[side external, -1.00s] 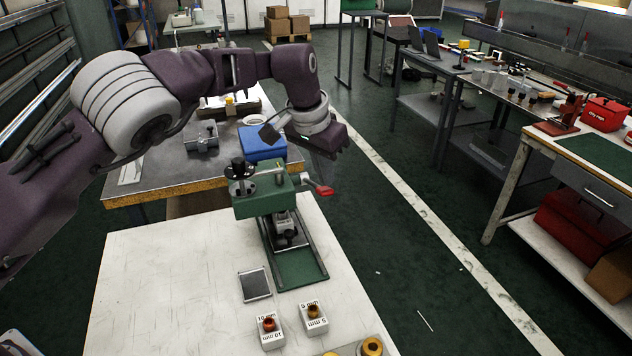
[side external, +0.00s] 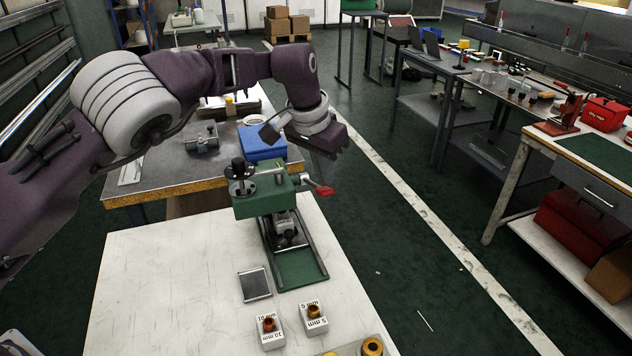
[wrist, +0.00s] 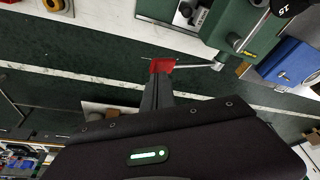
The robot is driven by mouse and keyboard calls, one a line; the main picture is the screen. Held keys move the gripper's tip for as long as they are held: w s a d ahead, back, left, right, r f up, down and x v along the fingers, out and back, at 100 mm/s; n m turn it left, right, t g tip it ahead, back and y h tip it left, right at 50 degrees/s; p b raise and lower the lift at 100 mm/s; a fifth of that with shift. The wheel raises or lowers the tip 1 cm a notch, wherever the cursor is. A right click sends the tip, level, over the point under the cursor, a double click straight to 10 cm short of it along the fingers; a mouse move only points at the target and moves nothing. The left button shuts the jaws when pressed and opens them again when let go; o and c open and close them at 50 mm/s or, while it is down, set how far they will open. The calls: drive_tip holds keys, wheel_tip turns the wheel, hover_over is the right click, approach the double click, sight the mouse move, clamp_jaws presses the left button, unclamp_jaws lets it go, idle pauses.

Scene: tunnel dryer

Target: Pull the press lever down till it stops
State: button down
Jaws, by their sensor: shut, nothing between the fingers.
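The green press (side external: 262,196) stands on the white bench. Its lever is a pale rod ending in a red handle (side external: 323,190), sticking out to the right past the bench edge. My gripper (wrist: 157,82) is shut and empty. In the wrist view its dark fingers end right at the red handle (wrist: 162,66), overlapping its lower edge. I cannot tell whether they touch it. In the side view my gripper is above the handle, and its dark fingertips are hard to make out against the floor.
A dark square plate (side external: 254,284) and two white blocks marked 10 mm (side external: 271,341) and 5 mm (side external: 313,326) lie in front of the press. A blue box (side external: 262,142) is on the grey table behind. Right of the lever is open floor.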

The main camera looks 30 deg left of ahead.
sight(324, 189)
drive_tip(key=shift+f, duration=5.6)
